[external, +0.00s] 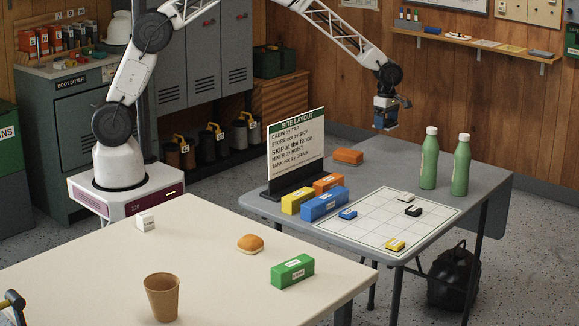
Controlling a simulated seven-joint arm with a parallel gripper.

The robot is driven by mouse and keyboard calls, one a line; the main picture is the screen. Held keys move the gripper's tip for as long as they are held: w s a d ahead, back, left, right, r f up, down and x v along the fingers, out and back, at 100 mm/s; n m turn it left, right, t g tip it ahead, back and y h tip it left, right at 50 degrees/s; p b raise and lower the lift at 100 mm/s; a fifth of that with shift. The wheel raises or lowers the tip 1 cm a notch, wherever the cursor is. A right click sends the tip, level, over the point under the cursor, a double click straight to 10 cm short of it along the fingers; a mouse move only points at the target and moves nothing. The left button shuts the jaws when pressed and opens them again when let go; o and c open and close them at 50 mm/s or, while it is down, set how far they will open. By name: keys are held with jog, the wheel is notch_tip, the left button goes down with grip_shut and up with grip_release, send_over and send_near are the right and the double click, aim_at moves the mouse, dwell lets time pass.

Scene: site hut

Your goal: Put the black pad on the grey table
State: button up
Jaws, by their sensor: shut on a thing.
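My gripper (385,118) hangs in the air above the back of the grey table (477,192), left of the green bottles. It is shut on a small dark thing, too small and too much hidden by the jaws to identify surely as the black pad. The grey table stands at the right. A small black piece (413,211) with a pale mark lies on the white gridded sheet (365,224) on this table; I cannot tell whether it is a pad.
The cream table (210,255) in front holds a cup, bun and green box. Bare grey surface lies behind the sheet.

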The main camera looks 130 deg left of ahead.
send_over(384, 154)
jog(key=shift+w+f, duration=0.1)
jog(key=shift+f, duration=3)
jog(key=shift+f, duration=1.9)
jog(key=shift+f, duration=0.1)
jog(key=o, duration=0.9)
notch_tip(384, 154, up, 12)
jog(key=shift+r, duration=0.1)
